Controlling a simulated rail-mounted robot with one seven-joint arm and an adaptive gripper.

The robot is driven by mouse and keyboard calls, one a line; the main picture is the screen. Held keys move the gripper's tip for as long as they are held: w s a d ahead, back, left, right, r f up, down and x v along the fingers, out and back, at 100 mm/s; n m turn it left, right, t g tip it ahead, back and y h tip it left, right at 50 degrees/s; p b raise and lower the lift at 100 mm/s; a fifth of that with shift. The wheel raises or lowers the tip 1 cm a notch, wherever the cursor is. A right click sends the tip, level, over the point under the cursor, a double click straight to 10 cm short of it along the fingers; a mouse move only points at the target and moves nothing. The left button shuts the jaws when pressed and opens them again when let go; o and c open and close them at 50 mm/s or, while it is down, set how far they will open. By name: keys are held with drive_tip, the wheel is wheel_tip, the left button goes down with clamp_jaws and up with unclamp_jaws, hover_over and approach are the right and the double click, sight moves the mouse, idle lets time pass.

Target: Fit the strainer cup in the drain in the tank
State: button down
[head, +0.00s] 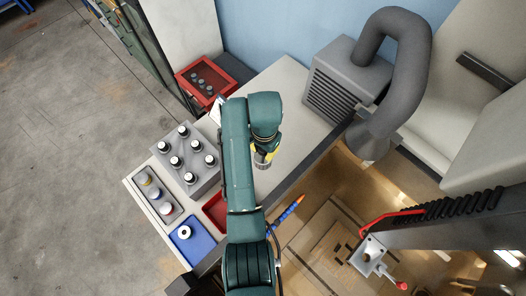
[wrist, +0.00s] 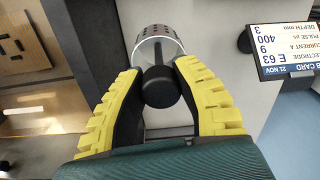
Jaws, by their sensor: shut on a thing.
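My gripper (wrist: 159,76) has yellow-backed fingers with dark pads. They are shut on the black knob of the strainer cup (wrist: 158,45), a silvery perforated cylinder beyond the fingertips in the wrist view. In the head view my gripper (head: 265,152) hangs over the pale bench top, and a small part of the cup (head: 262,165) shows below it. The tank (head: 310,225), with a brown-tinted interior, lies to the right and nearer. Its floor carries a plate with dark slots (head: 343,248). I cannot make out the drain for certain.
The bench top (head: 295,95) is clear at the back. A grey block with several capped holders (head: 187,160), a blue tray (head: 192,243) and red trays (head: 208,80) lie left. A thick grey hose (head: 410,75), a blue-orange stick (head: 288,213) and a dark beam (head: 440,225) border the tank.

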wheel_tip(320, 180, up, 8)
drive_tip(key=shift+f+p, duration=0.15)
drive_tip(key=shift+p, duration=1)
